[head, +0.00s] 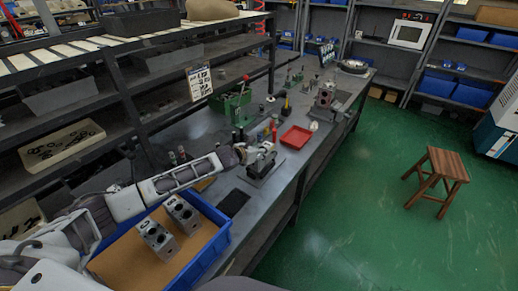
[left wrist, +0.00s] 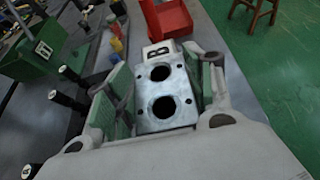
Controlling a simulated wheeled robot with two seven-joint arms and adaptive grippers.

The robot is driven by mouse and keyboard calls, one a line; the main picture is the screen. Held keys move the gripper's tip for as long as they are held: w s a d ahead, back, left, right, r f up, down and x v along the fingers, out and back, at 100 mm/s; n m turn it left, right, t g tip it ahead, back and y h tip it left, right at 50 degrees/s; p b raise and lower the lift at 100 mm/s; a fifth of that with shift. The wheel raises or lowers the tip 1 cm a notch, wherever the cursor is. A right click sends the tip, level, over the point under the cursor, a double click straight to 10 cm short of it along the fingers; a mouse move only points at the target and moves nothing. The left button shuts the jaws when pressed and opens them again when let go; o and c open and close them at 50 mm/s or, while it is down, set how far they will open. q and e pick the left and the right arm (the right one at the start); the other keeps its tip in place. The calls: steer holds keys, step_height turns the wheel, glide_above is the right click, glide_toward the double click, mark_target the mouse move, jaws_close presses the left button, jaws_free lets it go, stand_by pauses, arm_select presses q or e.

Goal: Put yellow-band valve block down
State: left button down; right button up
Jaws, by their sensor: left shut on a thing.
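My left gripper (head: 256,154) reaches over the workbench from the left. In the left wrist view its fingers (left wrist: 160,105) are shut on a grey metal valve block (left wrist: 163,93) with two large round holes in its visible face. No yellow band shows on this block, so I cannot confirm its colour mark. Two other grey valve blocks, one nearer (head: 157,239) and one farther (head: 183,213), stand in a blue bin (head: 218,238). My right gripper is not in view.
A red tray (head: 296,137) lies beyond the gripper. A green vise-like tool (head: 235,105) and small bottles stand to its back left. Shelving (head: 120,80) borders the bench on the left. A wooden stool (head: 436,175) stands on the floor.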

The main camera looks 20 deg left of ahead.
arm_select(q)
steer(key=shift+f, duration=1.3)
steer(key=c, duration=0.9)
jaws_free()
steer(key=shift+s+f, duration=0.1)
steer(key=shift+f, duration=0.25)
steer(key=shift+c, duration=0.2)
steer(key=o, duration=0.4)
steer(key=shift+r, duration=0.1)
steer(key=shift+s+a+r, duration=0.1)
steer(key=shift+s, duration=0.05)
steer(key=v, duration=1.1)
steer(key=shift+s+r, duration=0.2)
steer(key=shift+s, duration=0.1)
